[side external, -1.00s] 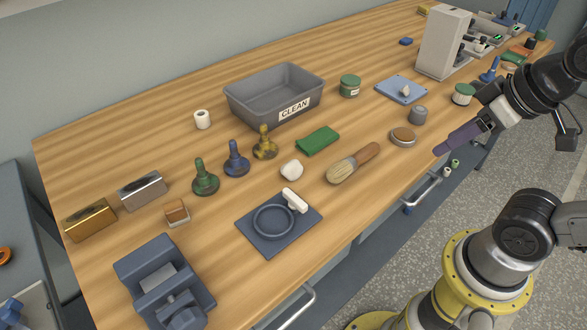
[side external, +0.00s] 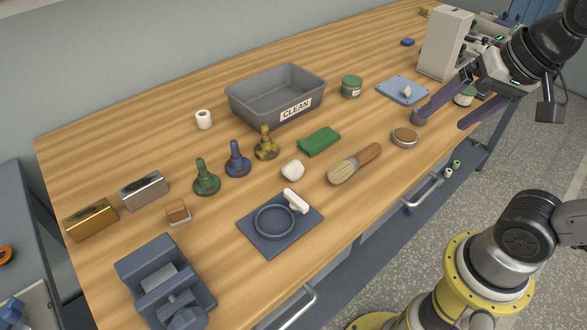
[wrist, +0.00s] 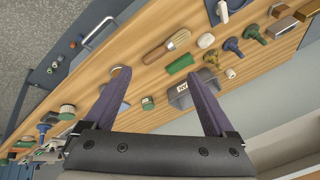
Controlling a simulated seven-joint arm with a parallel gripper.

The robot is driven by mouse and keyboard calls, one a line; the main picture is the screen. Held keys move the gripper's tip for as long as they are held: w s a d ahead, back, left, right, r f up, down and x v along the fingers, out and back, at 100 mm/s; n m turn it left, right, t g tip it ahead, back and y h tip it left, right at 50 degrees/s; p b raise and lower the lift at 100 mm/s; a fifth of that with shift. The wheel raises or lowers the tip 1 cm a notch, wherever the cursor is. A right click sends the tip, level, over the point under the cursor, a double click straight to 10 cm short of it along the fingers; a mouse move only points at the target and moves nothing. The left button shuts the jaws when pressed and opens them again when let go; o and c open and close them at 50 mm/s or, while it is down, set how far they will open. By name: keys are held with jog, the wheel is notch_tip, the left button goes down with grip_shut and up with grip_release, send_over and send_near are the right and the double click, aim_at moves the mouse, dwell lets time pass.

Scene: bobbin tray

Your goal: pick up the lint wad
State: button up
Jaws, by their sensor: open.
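A small rounded off-white lump (side external: 292,170), which looks like the lint wad, lies on the wooden bench between the green cloth and the dark square plate. It also shows in the wrist view (wrist: 206,41), beyond my fingertips. My gripper (side external: 441,120) is open and empty, over the bench's right front part near the small grey pot and the round brown-topped tin. It is well to the right of the lump. In the wrist view, my gripper's (wrist: 165,73) two purple fingers are spread wide with nothing between them.
A brush (side external: 354,164) and green cloth (side external: 319,141) lie near the lump. A grey bin marked CLEAN (side external: 233,108) stands behind. Several coloured knobbed pieces stand left. The dark plate (side external: 257,241) bears a ring and white block. Bare bench lies between brush and tin (side external: 404,137).

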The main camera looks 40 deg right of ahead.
jog(key=w+r+m, duration=0.3)
jog(key=w+m, duration=0.1)
jog(key=w, duration=0.1)
jog(key=m+g, duration=0.6)
jog(key=m, duration=0.2)
send_over(293, 164)
jog(key=f, duration=1.8)
jog(key=shift+s+d+f, duration=0.1)
jog(key=shift+s+f, duration=0.1)
jog(key=shift+w+f, duration=0.1)
jog(key=shift+f, duration=2.85)
grip_shut()
